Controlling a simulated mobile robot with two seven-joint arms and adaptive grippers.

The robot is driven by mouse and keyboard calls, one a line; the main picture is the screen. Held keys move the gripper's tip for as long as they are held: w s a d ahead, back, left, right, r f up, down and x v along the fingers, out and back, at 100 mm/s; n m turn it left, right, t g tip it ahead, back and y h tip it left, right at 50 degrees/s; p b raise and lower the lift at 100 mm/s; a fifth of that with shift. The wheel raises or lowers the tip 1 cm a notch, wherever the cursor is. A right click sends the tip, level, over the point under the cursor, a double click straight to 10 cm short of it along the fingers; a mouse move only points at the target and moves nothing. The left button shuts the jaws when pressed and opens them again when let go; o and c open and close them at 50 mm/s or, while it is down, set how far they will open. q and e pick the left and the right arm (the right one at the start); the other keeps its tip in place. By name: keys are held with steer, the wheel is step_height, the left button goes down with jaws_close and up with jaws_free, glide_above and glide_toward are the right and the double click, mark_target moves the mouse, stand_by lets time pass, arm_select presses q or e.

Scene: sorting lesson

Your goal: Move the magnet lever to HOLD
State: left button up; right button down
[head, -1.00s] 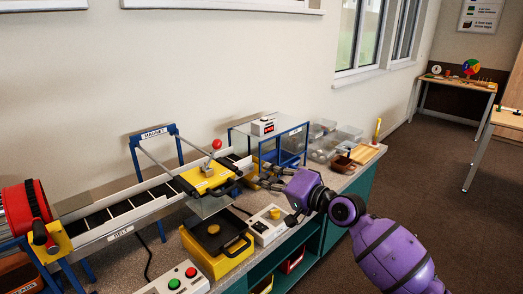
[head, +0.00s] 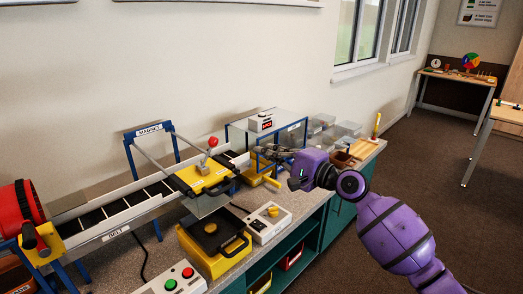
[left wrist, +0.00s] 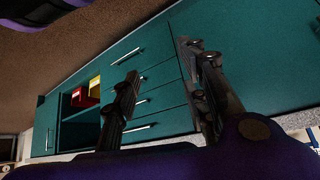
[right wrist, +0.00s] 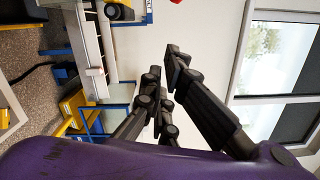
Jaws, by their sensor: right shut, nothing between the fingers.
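The magnet lever has a red ball knob (head: 213,142) on a short stem. It stands on top of the yellow magnet housing (head: 205,174) over the belt. My right gripper (head: 262,155) is right of the lever, apart from it, in front of the blue-framed stand. In the right wrist view the right gripper's fingers (right wrist: 168,70) are close together and hold nothing. My left gripper (left wrist: 160,68) shows only in its own wrist view, with fingers spread and empty, in front of teal drawers. I cannot read any HOLD mark.
A button panel (head: 172,280) with green and red buttons is at the front. Clear bins (head: 347,130) stand at the right.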

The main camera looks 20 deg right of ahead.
mark_target(208, 153)
steer(key=w+a+r+p, duration=0.1)
steer(key=w+a+p, duration=0.2)
steer(key=w+a, duration=0.3)
steer(key=shift+w+a, duration=0.2)
steer(key=shift+a, duration=0.35)
steer(key=shift+r, duration=0.1)
steer(key=shift+a+r+n, duration=0.15)
steer(key=shift+r+n, duration=0.2)
steer(key=shift+n, duration=0.05)
